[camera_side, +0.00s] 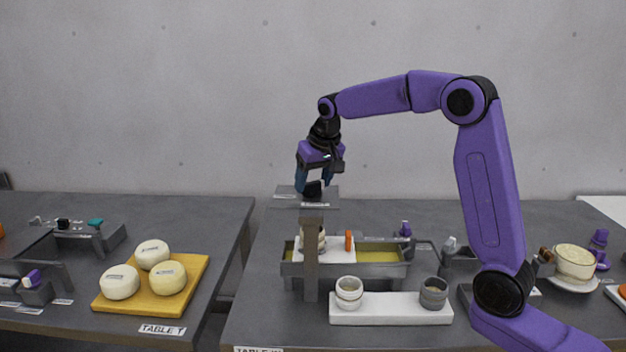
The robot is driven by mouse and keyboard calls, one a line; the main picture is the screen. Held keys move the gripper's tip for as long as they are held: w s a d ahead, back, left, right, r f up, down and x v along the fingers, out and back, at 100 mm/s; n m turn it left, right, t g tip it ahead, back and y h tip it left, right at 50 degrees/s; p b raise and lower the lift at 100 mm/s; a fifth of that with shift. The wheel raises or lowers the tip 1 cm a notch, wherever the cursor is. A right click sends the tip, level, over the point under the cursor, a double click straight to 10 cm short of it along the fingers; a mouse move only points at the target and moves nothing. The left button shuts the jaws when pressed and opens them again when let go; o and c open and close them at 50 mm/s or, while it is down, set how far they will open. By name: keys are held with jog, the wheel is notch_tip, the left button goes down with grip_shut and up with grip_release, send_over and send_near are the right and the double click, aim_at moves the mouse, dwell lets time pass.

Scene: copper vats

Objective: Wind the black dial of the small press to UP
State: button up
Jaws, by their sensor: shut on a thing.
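The black dial (312,188) sits on top of the small press, at the plate above its grey upright post (311,255). My gripper (313,186) points down over the press from above and is shut on the black dial. The fingers hide part of the dial, and its marking cannot be read at this size. A flat grey plate (285,196) with small labels spreads out at the level of the dial.
Behind the post is a grey vat (384,271) with yellowish contents. A cream-filled bowl (574,263) stands right. Left, another table holds a yellow board (185,300) with white cheeses.

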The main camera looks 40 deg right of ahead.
jog(key=n+y, duration=0.1)
jog(key=n, duration=0.2)
jog(key=n+y, duration=0.1)
jog(key=n, duration=0.2)
jog(key=shift+d+y, duration=0.2)
jog(key=shift+y, duration=0.1)
jog(key=n, duration=0.2)
jog(key=n+y, duration=0.1)
jog(key=n, duration=0.2)
jog(key=shift+w+d+g+y, duration=0.1)
jog(key=shift+g+y, duration=0.2)
jog(key=shift+g, duration=0.1)
jog(key=shift+n, duration=0.4)
jog(key=o, duration=1.1)
jog(key=shift+c, duration=0.2)
jog(key=v, duration=1.7)
jog(key=shift+r, duration=0.25)
jog(key=shift+w, duration=0.1)
